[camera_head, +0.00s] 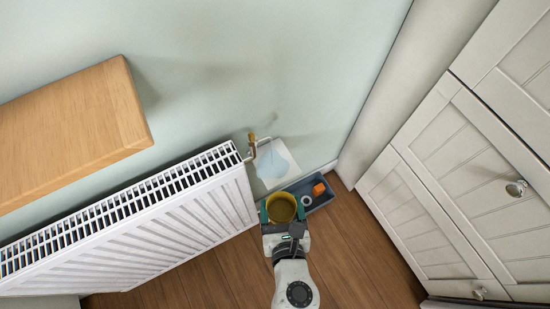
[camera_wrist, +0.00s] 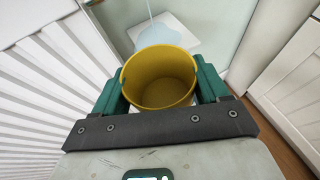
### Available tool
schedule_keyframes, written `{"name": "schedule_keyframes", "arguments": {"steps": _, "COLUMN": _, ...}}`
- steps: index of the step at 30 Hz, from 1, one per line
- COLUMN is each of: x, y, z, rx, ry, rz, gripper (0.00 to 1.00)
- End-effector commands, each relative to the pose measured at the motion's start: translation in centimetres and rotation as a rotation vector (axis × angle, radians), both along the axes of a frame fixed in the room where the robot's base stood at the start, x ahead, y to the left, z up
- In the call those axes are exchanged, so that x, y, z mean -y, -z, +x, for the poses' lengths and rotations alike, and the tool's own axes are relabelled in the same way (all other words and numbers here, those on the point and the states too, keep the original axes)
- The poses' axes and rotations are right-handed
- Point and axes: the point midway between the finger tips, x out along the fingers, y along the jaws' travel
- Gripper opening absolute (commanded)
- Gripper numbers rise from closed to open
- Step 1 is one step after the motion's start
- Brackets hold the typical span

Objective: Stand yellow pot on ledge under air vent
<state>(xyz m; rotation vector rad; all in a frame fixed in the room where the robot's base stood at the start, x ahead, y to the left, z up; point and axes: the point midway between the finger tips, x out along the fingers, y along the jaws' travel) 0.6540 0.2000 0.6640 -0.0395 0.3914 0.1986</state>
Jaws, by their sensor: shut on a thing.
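The yellow pot (camera_head: 281,207) is a round, open-topped vessel, upright and seemingly empty inside. My gripper (camera_head: 282,216) is shut on it, with a green finger on each side. In the wrist view the yellow pot (camera_wrist: 158,78) fills the space between the fingers. A pale ledge (camera_head: 267,183) juts from the wall beyond the pot, with a light blue puddle on it. In the wrist view a thin pale stream falls to the puddle on the ledge (camera_wrist: 190,38). A small air vent (camera_head: 252,140) with a brown handle sits at the radiator's end, above the ledge. The pot is apart from the ledge.
A white radiator (camera_head: 150,225) stands at left, close to the pot. A blue-grey tray (camera_head: 321,203) with an orange item (camera_head: 319,189) and a white ring lies on the floor to the right. A wooden shelf (camera_head: 70,130) juts out upper left. White cabinets (camera_head: 440,190) stand at right.

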Motion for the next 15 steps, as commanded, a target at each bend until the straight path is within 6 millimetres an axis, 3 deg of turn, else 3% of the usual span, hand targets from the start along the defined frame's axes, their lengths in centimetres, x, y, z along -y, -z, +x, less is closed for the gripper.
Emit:
{"name": "schedule_keyframes", "arguments": {"steps": 1, "x": -0.4, "y": -0.2, "z": 1.5, "rx": 0.004, "ry": 0.002, "rz": 0.002, "gripper": 0.4}}
{"name": "schedule_keyframes", "arguments": {"steps": 9, "x": -1.6, "y": -0.1, "z": 7.7, "rx": 0.003, "ry": 0.001, "rz": 0.001, "gripper": 0.4}}
{"name": "schedule_keyframes", "arguments": {"steps": 15, "x": -2.1, "y": 0.0, "z": 10.0, "rx": 0.0, "ry": -0.001, "rz": 0.001, "gripper": 0.4}}
